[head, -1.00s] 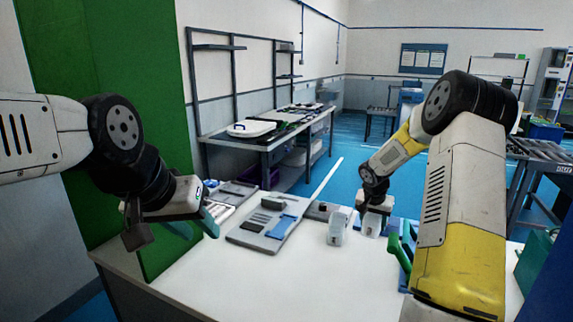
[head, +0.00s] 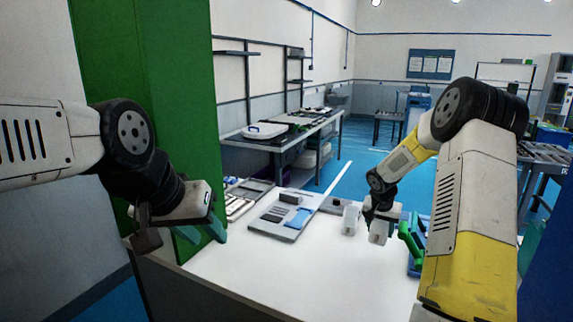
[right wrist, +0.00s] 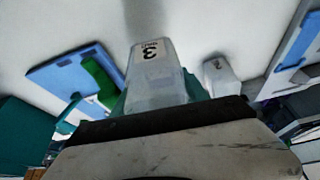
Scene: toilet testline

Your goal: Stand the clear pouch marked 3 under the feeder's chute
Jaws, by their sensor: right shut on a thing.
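My right gripper (head: 379,222) is shut on a clear pouch (head: 378,239) marked 3 over the white table's right part. The pouch and its label also show in the right wrist view (right wrist: 155,78), between the teal fingers. I cannot tell whether its base touches the table. A second clear pouch (head: 350,219) stands just left of it; it also shows in the right wrist view (right wrist: 220,80), its mark too small to read surely. My left gripper (head: 201,232) is empty, its teal fingers apart, over the table's left edge. I cannot make out the feeder's chute.
A grey board (head: 270,226) with a blue pad (head: 298,217) lies left of the pouches. A blue tray (right wrist: 65,72) with a green part (right wrist: 98,80) lies beside the held pouch. A green panel (head: 180,120) stands at the left. The table's front middle is clear.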

